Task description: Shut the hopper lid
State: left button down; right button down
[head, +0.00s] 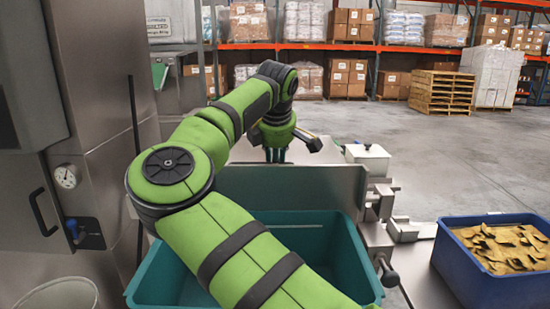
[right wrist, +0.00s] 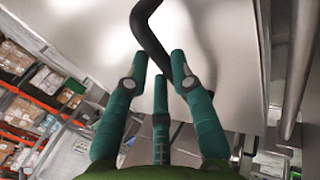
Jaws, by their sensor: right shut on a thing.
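A steel panel, apparently the hopper lid (head: 300,188), stands raised behind a teal tub in the head view. In the right wrist view the lid (right wrist: 90,25) is a broad pale sheet with a bent black handle (right wrist: 148,30). The handle is hidden in the head view. My left gripper is not in view.
The teal tub (head: 345,262) sits in front of the panel, partly covered by my arm. A blue crate (head: 478,280) of yellowish pieces stands at right. A steel cabinet (head: 100,110) closes off the left. Open floor (head: 440,150) and pallet racks lie beyond.

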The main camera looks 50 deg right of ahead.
jog(key=c, duration=1)
grip_release()
jog(key=shift+s+f, duration=0.2)
jog(key=shift+f, duration=0.55)
jog(key=shift+c, duration=0.2)
jog(key=shift+r, duration=0.1)
jog(key=shift+a+r, duration=0.15)
jog(key=shift+r, duration=0.35)
jog(key=v, duration=1.1)
jog(key=shift+r, duration=0.1)
